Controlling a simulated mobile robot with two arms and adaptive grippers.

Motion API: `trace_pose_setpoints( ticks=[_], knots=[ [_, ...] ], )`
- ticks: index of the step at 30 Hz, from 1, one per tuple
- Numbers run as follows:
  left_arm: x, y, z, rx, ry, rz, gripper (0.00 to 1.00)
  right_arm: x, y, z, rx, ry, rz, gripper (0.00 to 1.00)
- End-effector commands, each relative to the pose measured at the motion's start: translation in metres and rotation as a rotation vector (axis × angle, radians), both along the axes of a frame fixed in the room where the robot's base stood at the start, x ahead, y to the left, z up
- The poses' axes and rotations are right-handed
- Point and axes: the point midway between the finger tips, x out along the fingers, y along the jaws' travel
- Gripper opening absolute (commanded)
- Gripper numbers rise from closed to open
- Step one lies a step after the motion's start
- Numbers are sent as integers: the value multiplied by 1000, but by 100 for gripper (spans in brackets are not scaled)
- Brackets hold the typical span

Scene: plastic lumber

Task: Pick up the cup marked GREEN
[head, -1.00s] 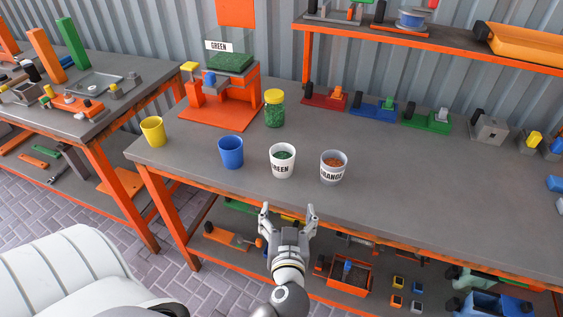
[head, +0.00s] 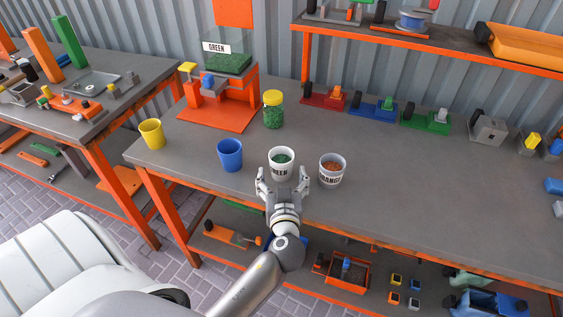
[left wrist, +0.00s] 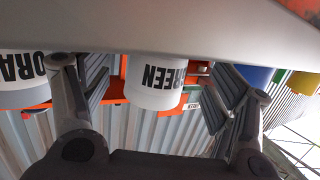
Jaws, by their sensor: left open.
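The white cup marked GREEN (head: 282,158) stands upright near the front edge of the grey table, with green bits inside. My left gripper (head: 283,175) is open, at the near side of this cup in the head view, and its fingers hide part of the label. In the left wrist view, which is upside down, the GREEN cup (left wrist: 155,82) shows between the two spread fingers of my left gripper (left wrist: 160,95). I cannot tell if the fingers touch it. The right gripper is not seen.
The white cup marked ORANGE (head: 331,172) stands close on the right. A blue cup (head: 230,155) and a yellow cup (head: 152,133) stand to the left. A jar with a yellow lid (head: 273,110) and an orange stand (head: 215,112) are behind. The table's right front is clear.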

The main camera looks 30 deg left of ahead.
Motion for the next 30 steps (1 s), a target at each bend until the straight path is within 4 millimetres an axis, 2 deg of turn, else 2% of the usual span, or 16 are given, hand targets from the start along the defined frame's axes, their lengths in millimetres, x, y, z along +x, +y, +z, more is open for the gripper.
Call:
trace_pose_setpoints(
  ticks=[1, 6, 14, 26, 27, 30],
  knots=[
    [6, 4, 3, 2, 0, 1, 81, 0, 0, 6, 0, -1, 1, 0],
    [18, 13, -2, 1, 1, 0, 81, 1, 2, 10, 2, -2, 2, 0],
    [20, 14, -4, -1, 0, 0, 81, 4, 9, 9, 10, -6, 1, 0],
    [20, 14, -4, -1, 0, 0, 32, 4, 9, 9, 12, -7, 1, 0],
    [20, 14, -3, -1, -1, 0, 29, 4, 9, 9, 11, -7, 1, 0],
    [20, 14, -3, -1, -1, 0, 29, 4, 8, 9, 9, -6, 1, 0]
  ],
)
